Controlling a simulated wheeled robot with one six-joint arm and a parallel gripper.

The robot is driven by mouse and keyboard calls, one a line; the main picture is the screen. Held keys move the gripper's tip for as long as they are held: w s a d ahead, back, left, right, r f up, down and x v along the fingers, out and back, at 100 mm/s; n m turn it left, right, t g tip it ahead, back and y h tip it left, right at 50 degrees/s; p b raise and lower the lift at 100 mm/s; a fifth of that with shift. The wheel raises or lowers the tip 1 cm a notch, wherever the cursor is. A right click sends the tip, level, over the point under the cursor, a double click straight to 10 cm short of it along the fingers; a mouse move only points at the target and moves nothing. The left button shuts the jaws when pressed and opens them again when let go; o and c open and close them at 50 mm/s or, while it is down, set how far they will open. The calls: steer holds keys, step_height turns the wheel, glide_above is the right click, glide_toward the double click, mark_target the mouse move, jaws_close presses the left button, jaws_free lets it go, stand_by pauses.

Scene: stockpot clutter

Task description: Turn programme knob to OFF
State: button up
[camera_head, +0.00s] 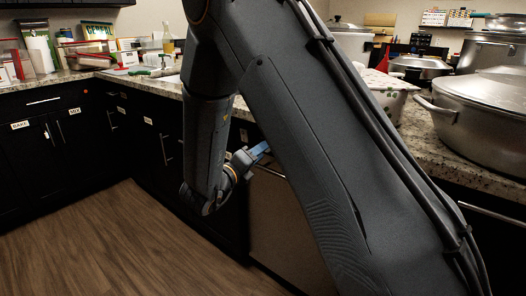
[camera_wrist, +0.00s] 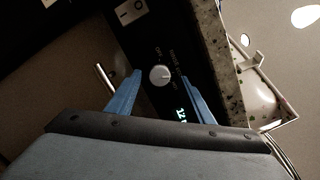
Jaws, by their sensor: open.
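The programme knob (camera_wrist: 159,76) is a small round pale dial on a black panel (camera_wrist: 146,45), with small white lettering around it that is too small to read surely. A green lit display (camera_wrist: 181,114) sits beside it. My gripper (camera_wrist: 162,82) is open, its two blue fingers on either side of the knob in the wrist view; I cannot tell whether they touch it. In the head view my gripper (camera_head: 262,152) is at the front of the counter, partly hidden by my arm, and the knob is hidden there.
The granite counter edge (camera_wrist: 218,60) runs close beside the panel. A metal handle (camera_wrist: 105,77) juts out on the other side. Large pots (camera_head: 485,110) crowd the counter at right. The wooden floor (camera_head: 110,240) is clear at left.

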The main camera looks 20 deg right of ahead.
steer(key=shift+w+d, duration=0.5)
steer(key=shift+d, duration=0.05)
steer(key=c, duration=1)
steer(key=shift+c, duration=0.2)
steer(key=shift+n+p, duration=0.3)
steer(key=shift+n, duration=0.1)
steer(key=shift+w+a+r+n+g+p, duration=0.1)
steer(key=shift+n+g+p, duration=0.45)
steer(key=shift+n+p, duration=2.8)
steer(key=shift+r+n+g+p, duration=0.1)
steer(key=shift+n+g+p, duration=0.45)
steer(key=shift+n+p, duration=2.75)
steer(key=n+b, duration=0.2)
steer(key=n, duration=0.1)
